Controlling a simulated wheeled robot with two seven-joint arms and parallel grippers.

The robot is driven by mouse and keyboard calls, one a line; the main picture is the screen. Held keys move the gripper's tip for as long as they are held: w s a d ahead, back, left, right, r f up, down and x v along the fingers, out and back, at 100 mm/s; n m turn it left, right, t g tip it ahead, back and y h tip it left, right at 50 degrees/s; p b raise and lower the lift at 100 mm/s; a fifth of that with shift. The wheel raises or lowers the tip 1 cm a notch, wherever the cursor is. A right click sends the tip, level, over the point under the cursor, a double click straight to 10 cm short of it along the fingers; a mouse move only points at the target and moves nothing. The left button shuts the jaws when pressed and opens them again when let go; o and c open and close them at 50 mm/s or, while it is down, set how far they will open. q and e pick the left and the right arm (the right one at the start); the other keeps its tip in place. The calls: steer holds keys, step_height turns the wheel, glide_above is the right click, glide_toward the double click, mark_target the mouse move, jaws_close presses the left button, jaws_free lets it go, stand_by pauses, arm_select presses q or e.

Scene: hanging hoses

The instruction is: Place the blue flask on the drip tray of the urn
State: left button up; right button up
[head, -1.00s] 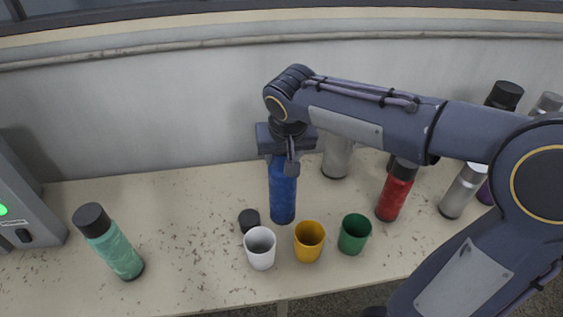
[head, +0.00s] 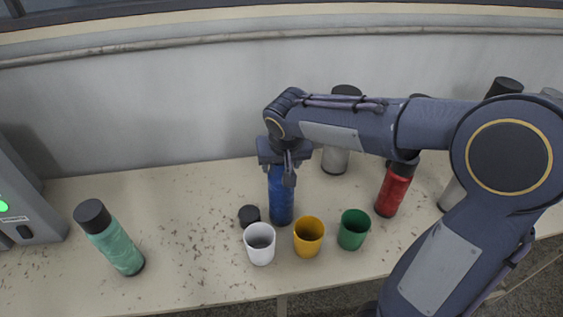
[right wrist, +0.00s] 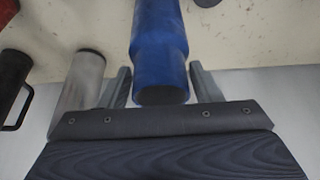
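The blue flask (head: 281,198) stands upright on the table, behind the white and yellow cups. My right gripper (head: 284,170) is over its top. In the right wrist view, the right gripper's fingers (right wrist: 160,85) are spread on either side of the blue flask (right wrist: 160,45), with a gap on each side. The gripper's body hides part of the flask's top in the head view. A grey machine (head: 22,200) with a green light, cut off at the left edge, may be the urn; I cannot make out its drip tray. My left gripper is not in view.
A green flask (head: 110,238) stands between the machine and the blue flask. A black cap (head: 249,215), white cup (head: 260,246), yellow cup (head: 308,238) and green cup (head: 353,230) are close by. A red flask (head: 394,190) and grey flask (head: 335,160) stand to the right.

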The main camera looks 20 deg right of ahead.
steer(key=shift+o, duration=0.7)
steer(key=shift+r, duration=0.1)
